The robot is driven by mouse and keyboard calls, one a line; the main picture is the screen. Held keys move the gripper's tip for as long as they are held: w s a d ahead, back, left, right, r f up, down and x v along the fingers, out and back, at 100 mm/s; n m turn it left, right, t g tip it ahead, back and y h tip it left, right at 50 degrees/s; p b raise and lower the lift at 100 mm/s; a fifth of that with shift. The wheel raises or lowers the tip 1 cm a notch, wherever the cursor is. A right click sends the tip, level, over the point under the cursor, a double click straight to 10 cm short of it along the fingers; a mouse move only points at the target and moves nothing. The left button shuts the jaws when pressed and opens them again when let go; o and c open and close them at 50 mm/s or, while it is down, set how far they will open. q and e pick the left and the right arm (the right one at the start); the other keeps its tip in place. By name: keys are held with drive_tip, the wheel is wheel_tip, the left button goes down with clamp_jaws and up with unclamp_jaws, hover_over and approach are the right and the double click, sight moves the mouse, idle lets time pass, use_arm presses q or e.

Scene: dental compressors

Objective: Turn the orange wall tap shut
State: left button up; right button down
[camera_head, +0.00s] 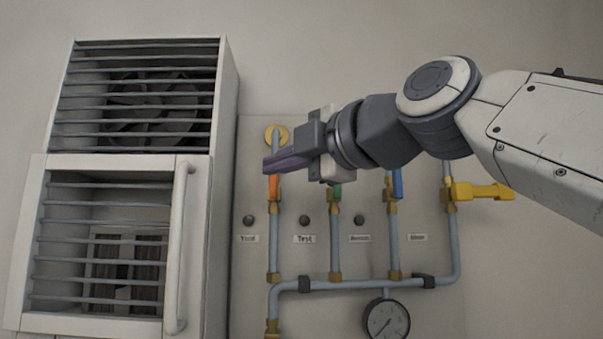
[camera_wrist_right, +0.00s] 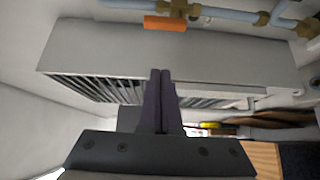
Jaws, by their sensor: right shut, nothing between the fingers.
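The orange tap handle (camera_head: 273,186) is on the leftmost vertical pipe of the wall panel, lying upright along the pipe; its upper part is behind my right gripper. In the wrist view the orange handle (camera_wrist_right: 165,23) shows near the top, beyond the fingertips and apart from them in the picture. My right gripper (camera_head: 267,165) is shut and empty, its dark fingers pointing left across the pipe just above the visible part of the handle. The fingers (camera_wrist_right: 160,73) show pressed together in the wrist view. Whether they touch the handle cannot be told. My left gripper is not in view.
Green (camera_head: 337,190) and blue (camera_head: 397,183) upright handles and a yellow sideways handle (camera_head: 482,191) are on the pipes to the right. A gauge (camera_head: 386,319) hangs below. A slatted grey cabinet (camera_head: 219,130) stands close on the left, with a vertical door handle.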

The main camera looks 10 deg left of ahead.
sight(273, 180)
drive_tip(key=w+a+p, duration=0.4)
drive_tip(key=w+p, duration=0.2)
drive_tip(key=w, duration=0.1)
drive_tip(key=shift+r, duration=0.2)
drive_tip(key=shift+d, duration=0.15)
idle(0.4)
